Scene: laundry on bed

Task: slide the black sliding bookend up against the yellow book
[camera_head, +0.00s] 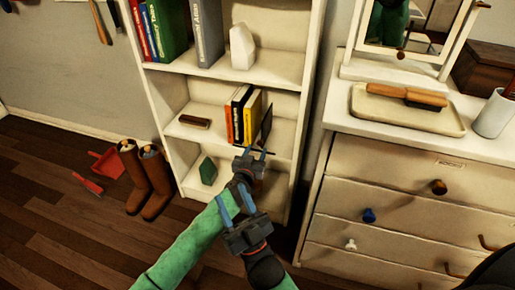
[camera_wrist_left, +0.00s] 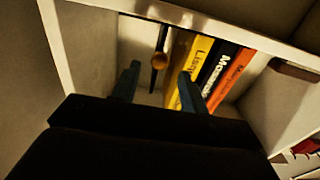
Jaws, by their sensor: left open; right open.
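The black sliding bookend (camera_head: 266,125) stands upright on the middle shelf, right of the yellow book (camera_head: 253,118). In the left wrist view, the bookend (camera_wrist_left: 154,80) shows as a thin dark plate with a round brown knob, and a gap separates it from the yellow book (camera_wrist_left: 190,62). My left gripper (camera_head: 254,149) is open in front of the shelf, just below the bookend. In its wrist view, the bookend appears between the two fingers (camera_wrist_left: 158,72); whether they touch it is unclear. My right gripper (camera_head: 230,191) is open and empty, lower and nearer.
A black book (camera_head: 239,105) and an orange book (camera_head: 229,123) stand left of the yellow one. A brown-topped item (camera_head: 194,121) lies further left on that shelf. The shelf's right side wall (camera_head: 300,110) is close to the bookend. A white dresser (camera_head: 400,170) stands at the right.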

